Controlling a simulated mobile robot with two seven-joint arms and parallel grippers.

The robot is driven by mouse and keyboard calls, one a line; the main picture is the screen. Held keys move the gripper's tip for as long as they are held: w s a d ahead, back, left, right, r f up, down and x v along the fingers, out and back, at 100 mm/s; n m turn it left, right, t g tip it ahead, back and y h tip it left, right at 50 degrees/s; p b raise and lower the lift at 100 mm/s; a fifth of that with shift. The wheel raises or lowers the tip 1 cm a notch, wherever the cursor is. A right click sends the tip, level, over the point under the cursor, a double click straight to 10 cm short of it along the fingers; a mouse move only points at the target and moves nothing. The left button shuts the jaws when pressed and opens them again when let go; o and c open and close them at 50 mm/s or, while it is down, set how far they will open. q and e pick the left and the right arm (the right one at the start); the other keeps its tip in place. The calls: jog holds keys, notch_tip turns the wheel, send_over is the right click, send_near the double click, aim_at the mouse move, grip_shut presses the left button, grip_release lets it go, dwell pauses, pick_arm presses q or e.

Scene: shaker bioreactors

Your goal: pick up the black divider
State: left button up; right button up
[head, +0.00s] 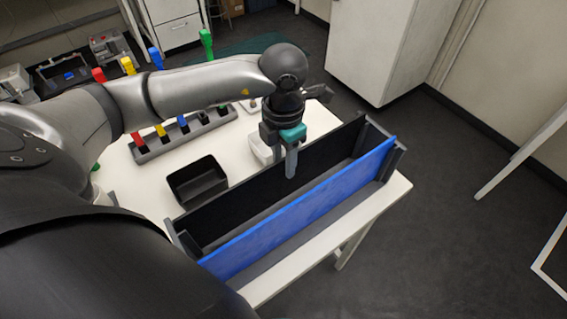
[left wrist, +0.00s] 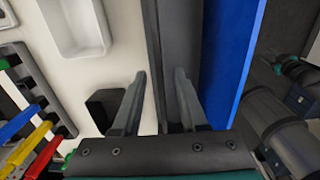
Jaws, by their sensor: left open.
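The black divider (head: 244,190) is a long upright panel standing in a grey rack (head: 388,130) on the white table. A blue divider (head: 310,205) stands parallel to it, nearer the table's front edge. My left gripper (head: 291,172) points down at the black divider, right of its middle, and hides part of it. In the left wrist view the open fingers of my left gripper (left wrist: 160,80) lie either side of the black divider's narrow edge (left wrist: 151,35). Nothing is held. I cannot tell whether a finger touches the panel.
A black bin (head: 198,182) stands left of the rack, and a white tray (head: 260,150) lies behind it, partly hidden by my gripper. A grey holder (head: 185,133) with coloured pieces is at the back of the table (head: 152,192). A white cabinet (head: 385,50) stands beyond.

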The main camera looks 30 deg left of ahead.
pick_arm(q)
jog(key=shift+c, duration=0.3)
grip_shut()
dwell(1.0)
